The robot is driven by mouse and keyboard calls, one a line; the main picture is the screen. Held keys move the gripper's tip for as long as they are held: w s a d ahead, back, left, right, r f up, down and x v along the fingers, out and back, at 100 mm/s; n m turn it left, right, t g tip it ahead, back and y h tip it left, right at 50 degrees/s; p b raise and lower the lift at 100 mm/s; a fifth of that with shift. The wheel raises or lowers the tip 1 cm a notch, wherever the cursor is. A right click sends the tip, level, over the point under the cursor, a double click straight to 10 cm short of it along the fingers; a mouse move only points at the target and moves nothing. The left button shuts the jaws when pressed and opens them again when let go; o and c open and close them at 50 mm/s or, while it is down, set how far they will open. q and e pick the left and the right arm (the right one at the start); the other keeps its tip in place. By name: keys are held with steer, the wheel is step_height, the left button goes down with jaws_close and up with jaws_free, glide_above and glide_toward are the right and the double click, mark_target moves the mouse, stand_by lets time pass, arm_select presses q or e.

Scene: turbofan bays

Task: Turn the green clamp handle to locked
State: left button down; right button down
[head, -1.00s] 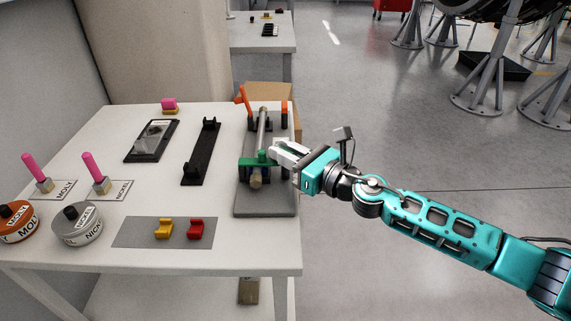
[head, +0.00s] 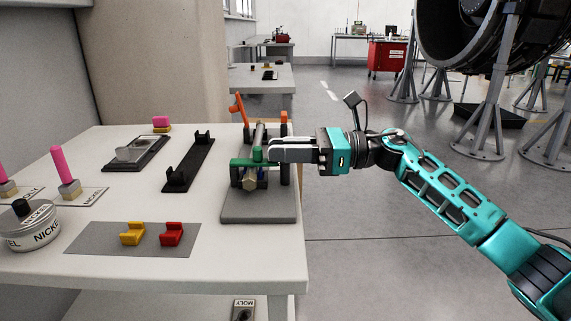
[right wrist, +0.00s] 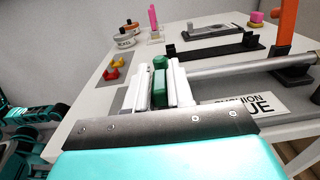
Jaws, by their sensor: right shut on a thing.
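The green clamp handle (head: 243,162) lies crosswise over the near end of the fixture, above the tip of a grey rod (head: 258,138). My right gripper (head: 272,151) reaches in from the right, its white fingers at the handle's right end. In the right wrist view the fingers (right wrist: 160,88) are shut on the green handle (right wrist: 160,65), one on each side. The handle's end is partly hidden by the fingers. A label beside the fixture is partly covered in that view. My left gripper is not in view.
The fixture stands on a grey base (head: 258,206) at the table's right edge, with orange handles (head: 237,106) at its far end. A black cradle (head: 189,165) and a grey mat with yellow and red blocks (head: 98,238) lie to the left. Open floor is to the right.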

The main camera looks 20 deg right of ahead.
steer(key=shift+r+g, duration=0.1)
steer(key=shift+g, duration=0.2)
steer(key=c, duration=1.1)
jaws_free()
steer(key=v, duration=1.2)
steer(key=shift+s+d, duration=0.1)
steer(key=shift+d, duration=0.3)
